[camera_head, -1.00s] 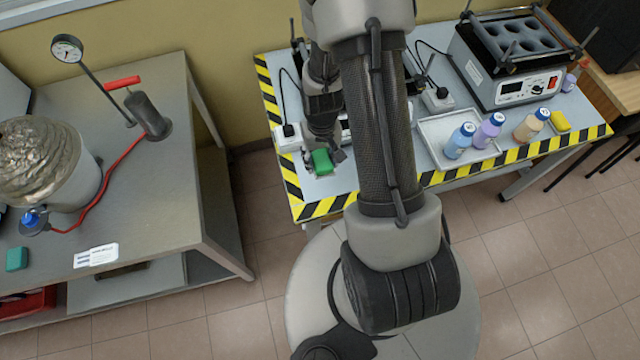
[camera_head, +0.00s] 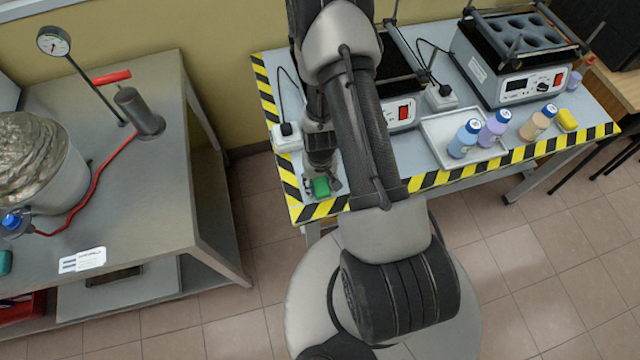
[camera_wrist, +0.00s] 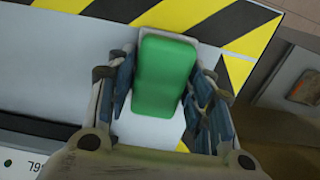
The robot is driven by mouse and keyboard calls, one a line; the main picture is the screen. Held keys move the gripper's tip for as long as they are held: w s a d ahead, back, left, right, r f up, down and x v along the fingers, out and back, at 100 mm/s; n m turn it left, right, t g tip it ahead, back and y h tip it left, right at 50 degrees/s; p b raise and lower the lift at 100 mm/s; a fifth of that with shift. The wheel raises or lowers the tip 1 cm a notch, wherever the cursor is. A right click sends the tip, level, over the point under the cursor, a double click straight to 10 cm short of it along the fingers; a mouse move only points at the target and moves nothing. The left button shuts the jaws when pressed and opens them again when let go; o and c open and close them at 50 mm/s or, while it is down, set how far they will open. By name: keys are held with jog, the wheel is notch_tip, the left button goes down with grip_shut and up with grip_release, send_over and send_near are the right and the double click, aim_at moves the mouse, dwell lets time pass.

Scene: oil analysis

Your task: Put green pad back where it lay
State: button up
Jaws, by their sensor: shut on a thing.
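The green pad (camera_head: 321,187) shows near the front left corner of the striped table (camera_head: 432,180). In the wrist view the green pad (camera_wrist: 163,76) is a rounded block between the two fingers. My gripper (camera_head: 322,184) points down over that corner and is shut on the pad. In the wrist view my gripper (camera_wrist: 162,92) has a finger along each side of the pad. I cannot tell whether the pad touches the table top. Part of the gripper and pad is hidden by my wrist in the head view.
A white power block (camera_head: 287,138) lies left of my gripper. A white tray (camera_head: 432,132) and several bottles, one a blue bottle (camera_head: 464,140), stand to the right, with a yellow pad (camera_head: 567,119). Another bench (camera_head: 140,205) stands left across a floor gap.

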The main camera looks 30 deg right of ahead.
jog(key=shift+r, duration=0.1)
jog(key=o, duration=1)
jog(key=shift+o, duration=0.2)
